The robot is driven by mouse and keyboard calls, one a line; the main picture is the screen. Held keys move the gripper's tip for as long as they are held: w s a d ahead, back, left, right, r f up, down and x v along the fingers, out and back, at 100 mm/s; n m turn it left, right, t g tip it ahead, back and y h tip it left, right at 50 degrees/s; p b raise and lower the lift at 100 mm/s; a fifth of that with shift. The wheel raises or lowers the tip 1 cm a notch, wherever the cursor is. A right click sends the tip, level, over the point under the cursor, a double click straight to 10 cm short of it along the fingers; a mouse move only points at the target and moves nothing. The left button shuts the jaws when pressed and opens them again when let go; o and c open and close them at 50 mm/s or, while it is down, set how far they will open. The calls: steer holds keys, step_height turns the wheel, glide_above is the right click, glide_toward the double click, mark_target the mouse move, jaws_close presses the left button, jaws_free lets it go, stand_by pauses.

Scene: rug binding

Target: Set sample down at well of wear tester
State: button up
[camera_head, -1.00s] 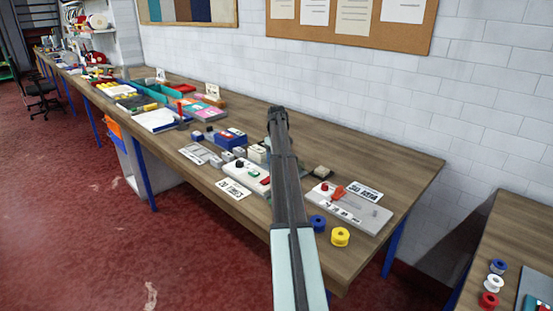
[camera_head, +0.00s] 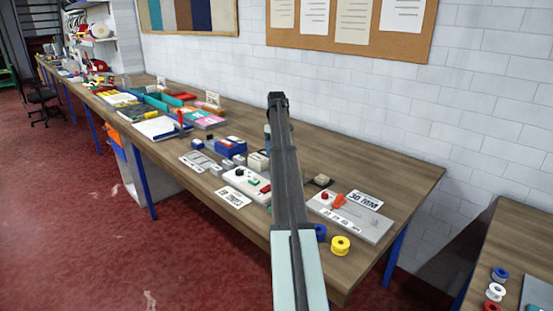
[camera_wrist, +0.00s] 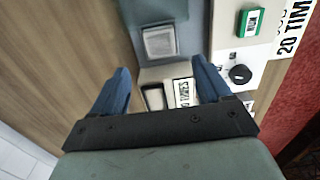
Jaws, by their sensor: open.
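My gripper (camera_wrist: 160,68) is open in the wrist view, its two blue fingers spread apart with nothing held between them. Just beyond the fingertips is a blue-grey machine part (camera_wrist: 185,38), apparently the wear tester. A grey square piece (camera_wrist: 159,42), probably the sample, lies in a pale frame on it; I cannot tell how it is seated. A beige block (camera_wrist: 150,74) with a label sits between the fingers' lines of view. To the right is a white unit (camera_wrist: 225,55) with a green display and black knob. In the head view, my arm hides the spot under it.
The white unit (camera_head: 242,180) and its card (camera_head: 232,197) lie left of my arm. A grey plate (camera_head: 365,228) with an orange lever and a yellow spool (camera_head: 340,245) lie right. The bench (camera_head: 395,170) is bare at the back right.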

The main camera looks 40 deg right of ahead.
steer(key=shift+r, duration=1.6)
